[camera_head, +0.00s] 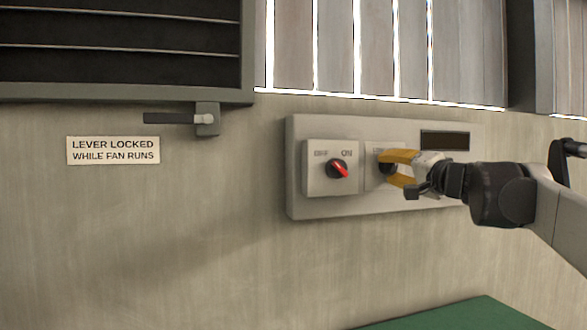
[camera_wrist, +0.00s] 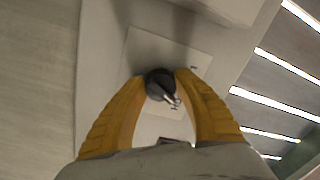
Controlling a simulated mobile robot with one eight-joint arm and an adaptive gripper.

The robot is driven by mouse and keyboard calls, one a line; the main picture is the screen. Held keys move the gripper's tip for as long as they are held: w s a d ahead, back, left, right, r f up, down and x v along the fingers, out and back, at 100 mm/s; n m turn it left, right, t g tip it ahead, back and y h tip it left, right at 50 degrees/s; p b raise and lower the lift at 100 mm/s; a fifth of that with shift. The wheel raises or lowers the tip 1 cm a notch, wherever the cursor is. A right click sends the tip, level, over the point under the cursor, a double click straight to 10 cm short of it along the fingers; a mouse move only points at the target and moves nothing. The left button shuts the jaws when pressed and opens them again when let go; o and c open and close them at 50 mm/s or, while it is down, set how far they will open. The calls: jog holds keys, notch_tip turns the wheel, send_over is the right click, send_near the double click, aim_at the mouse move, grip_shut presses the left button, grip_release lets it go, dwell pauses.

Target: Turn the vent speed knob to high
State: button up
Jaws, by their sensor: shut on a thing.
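The vent speed knob (camera_wrist: 160,86) is a round black knob with a pale pointer, on a light square plate (camera_wrist: 144,48) in the wrist view. My gripper (camera_wrist: 161,88) is shut on it, with one yellow finger on each side. In the head view my gripper (camera_head: 388,166) reaches the right-hand plate of the grey control panel (camera_head: 300,207) from the right. There the fingers hide most of the knob and the plate's lettering, so its setting cannot be read. Small marks on the plate in the wrist view are too blurred to read.
Left of my gripper is an OFF/ON switch (camera_head: 338,168) with a red pointer. A dark display (camera_head: 445,140) sits above my gripper. A louvred vent (camera_head: 120,45) with a lever (camera_head: 175,118) and a sign (camera_head: 113,150) are at left. A green surface (camera_head: 470,315) is below.

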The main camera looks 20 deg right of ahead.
jog(key=shift+m, duration=0.5)
jog(key=o, duration=1.2)
jog(key=shift+w, duration=0.1)
jog(key=s, duration=1.2)
jog(key=shift+a+f, duration=0.15)
jog(key=shift+f, duration=0.2)
